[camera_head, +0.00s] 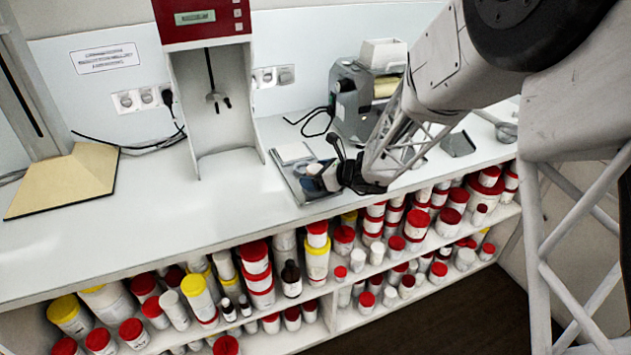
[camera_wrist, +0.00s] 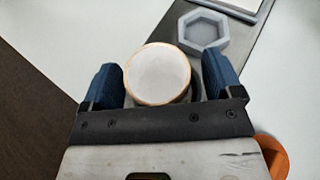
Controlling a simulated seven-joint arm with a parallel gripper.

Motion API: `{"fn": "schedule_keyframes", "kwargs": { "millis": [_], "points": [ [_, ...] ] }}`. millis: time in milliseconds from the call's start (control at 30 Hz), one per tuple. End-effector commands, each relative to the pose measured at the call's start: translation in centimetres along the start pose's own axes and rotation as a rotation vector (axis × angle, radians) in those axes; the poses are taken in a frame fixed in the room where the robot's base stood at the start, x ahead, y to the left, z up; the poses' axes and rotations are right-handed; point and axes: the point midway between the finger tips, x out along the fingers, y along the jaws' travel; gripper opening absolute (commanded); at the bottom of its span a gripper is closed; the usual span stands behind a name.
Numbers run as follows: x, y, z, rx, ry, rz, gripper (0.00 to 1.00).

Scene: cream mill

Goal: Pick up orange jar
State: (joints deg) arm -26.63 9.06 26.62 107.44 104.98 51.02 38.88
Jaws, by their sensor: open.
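A round jar (camera_wrist: 158,75) with a pale top and a thin orange-tan rim sits between the two blue fingers of my gripper (camera_wrist: 162,82) in the wrist view. The fingers stand open, one on each side, with a small gap at each visible side. A plain orange round thing (camera_wrist: 272,155) shows partly at the lower right, mostly hidden by my gripper body; I cannot tell which of the two is the orange jar. In the head view my gripper (camera_head: 345,176) is low over the bench's front edge beside a small pale container (camera_head: 330,177).
A grey tray (camera_head: 297,186) lies on the white bench (camera_head: 235,208). A grey hexagonal dish (camera_wrist: 203,31) is just beyond the jar. A grey machine (camera_head: 350,105) stands behind. Shelves below hold many red- and yellow-lidded jars.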

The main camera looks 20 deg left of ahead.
Motion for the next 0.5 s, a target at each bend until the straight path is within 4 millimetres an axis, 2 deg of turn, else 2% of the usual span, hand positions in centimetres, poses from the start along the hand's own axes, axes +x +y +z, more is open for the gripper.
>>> {"fn": "schedule_keyframes", "kwargs": {
  "millis": [367,400,500],
  "points": [
    [-0.02,0.0,0.02,0.0,0.0,0.0,0.85],
    [-0.02,0.0,0.02,0.0,0.0,0.0,0.84],
    [-0.02,0.0,0.02,0.0,0.0,0.0,0.68]
  ]
}}
